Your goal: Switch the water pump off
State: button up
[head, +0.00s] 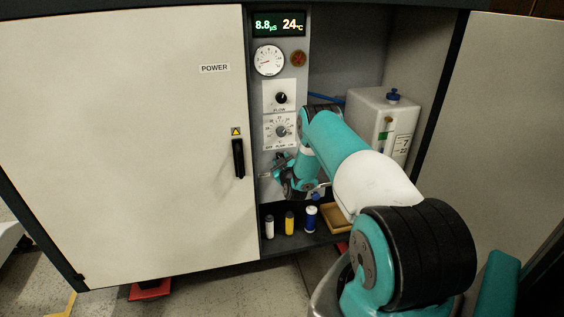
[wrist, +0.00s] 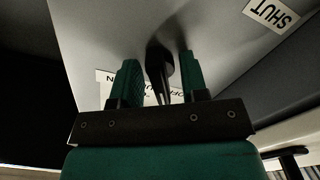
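My gripper (head: 279,170) is at the lower part of the grey control panel, below the numbered dial (head: 282,131). In the wrist view my gripper (wrist: 158,62) has its two green fingers apart, with a black lever or handle (wrist: 160,68) between them. Gaps seem to show on both sides of it, so it does not look clamped. Behind it is a white label (wrist: 108,76) with upside-down lettering, partly hidden by the fingers. The lettering under the dial is too small to read surely. In the head view my gripper hides the handle.
The left door (head: 130,150), marked POWER, is closed beside the panel. A display (head: 278,24), gauge (head: 268,60) and FLOW knob (head: 281,98) are above. A white tank (head: 400,112) stands right; several bottles (head: 289,224) stand below. A SHUT label (wrist: 272,14) is nearby.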

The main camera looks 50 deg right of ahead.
jog(key=p+v, duration=1.7)
jog(key=p, duration=0.7)
jog(key=shift+a, duration=0.15)
jog(key=shift+s, duration=0.15)
